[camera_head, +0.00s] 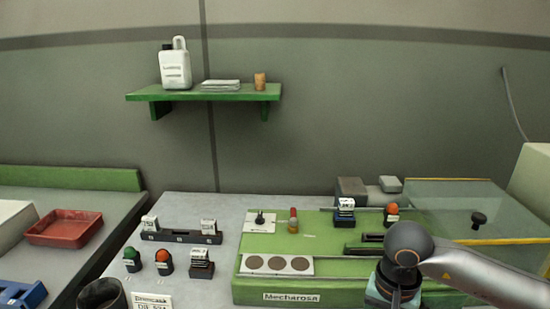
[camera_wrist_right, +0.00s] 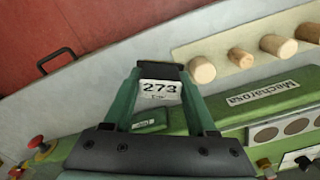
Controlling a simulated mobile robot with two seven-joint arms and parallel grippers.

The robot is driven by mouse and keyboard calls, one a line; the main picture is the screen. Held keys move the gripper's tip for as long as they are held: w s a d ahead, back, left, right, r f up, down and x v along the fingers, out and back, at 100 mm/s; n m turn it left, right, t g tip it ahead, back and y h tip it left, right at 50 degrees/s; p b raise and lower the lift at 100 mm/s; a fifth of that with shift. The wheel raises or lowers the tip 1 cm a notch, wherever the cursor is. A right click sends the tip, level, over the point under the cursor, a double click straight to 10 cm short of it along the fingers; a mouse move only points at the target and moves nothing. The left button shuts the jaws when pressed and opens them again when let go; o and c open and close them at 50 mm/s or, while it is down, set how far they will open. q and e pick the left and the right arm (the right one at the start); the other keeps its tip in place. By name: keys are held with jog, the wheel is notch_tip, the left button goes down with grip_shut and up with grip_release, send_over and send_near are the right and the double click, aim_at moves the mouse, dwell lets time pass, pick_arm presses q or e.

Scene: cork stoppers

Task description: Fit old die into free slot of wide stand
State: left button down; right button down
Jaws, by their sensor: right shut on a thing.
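The wide stand (camera_head: 180,238) is a long black holder on the grey bench, left of the green machine. Pale dies stand in its left end (camera_head: 149,223) and right end (camera_head: 208,226); its middle slot looks empty. My right gripper (camera_wrist_right: 160,76) is shut on a die with a white face marked 273 (camera_wrist_right: 160,90), held between its teal fingers. In the head view my right arm reaches over the right of the machine; its fingertips and the die are hidden there. My left gripper is not in view.
The green Mecharosa machine (camera_head: 250,293) carries another dark-and-white die (camera_head: 346,205) and an orange button (camera_head: 391,209). A small black holder with a die (camera_head: 201,265), a green button (camera_head: 131,254) and an orange button (camera_head: 163,258) stand in front of the wide stand. Wooden pegs (camera_wrist_right: 240,57) show in the wrist view.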

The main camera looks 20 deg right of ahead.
jog(key=w+a+r+n, duration=0.1)
jog(key=a+r+n, duration=0.2)
jog(key=a+n, duration=0.5)
jog(key=shift+w+a+r+n+p, duration=0.15)
jog(key=shift+w+a+n+p, duration=0.15)
jog(key=shift+w+n+p, duration=0.1)
